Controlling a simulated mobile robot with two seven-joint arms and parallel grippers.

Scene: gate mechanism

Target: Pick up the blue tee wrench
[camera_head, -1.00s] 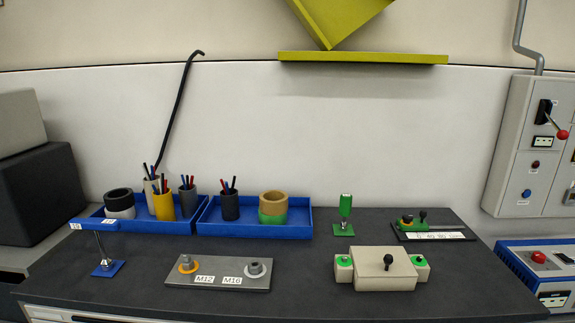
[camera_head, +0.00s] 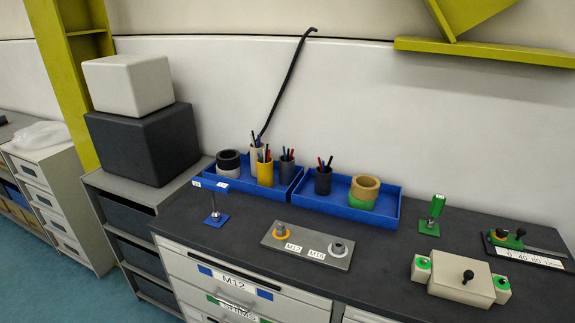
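The blue tee wrench (camera_head: 210,184) stands upright at the left end of the dark bench top. It has a blue crossbar with small white labels and a thin grey shaft. The shaft goes down to a small blue base plate (camera_head: 216,220) on the bench. Nothing touches the wrench. Neither of my grippers is in view.
Two blue trays (camera_head: 376,216) with cups, pens and rings stand behind the wrench. A grey plate (camera_head: 308,247) marked M12 and M16 lies to its right. A beige block (camera_head: 460,279) is farther right. Dark and white boxes (camera_head: 143,145) stand on the left cabinet.

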